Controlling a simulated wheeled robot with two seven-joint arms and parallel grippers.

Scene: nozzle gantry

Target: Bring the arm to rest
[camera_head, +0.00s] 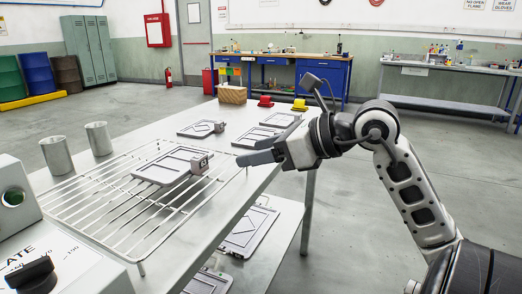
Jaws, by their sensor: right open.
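My right arm comes in from the right of the head view, bent at the elbow. My right gripper (255,150) is open and empty, with its fingers pointing left above the metal table (262,178), near its right edge. Beside the fingertips, a grey plate (165,168) with a small block (200,163) at its right end lies on a wire rack (95,199). I cannot tell the exact gap between the fingers and the block. My left gripper is not in view.
Two metal cups (56,155) stand at the table's left. More grey plates (202,128) lie further back, near a wooden block (232,94), a red piece (265,101) and a yellow piece (299,104). A lower shelf holds a plate (246,232). The floor right of the table is clear.

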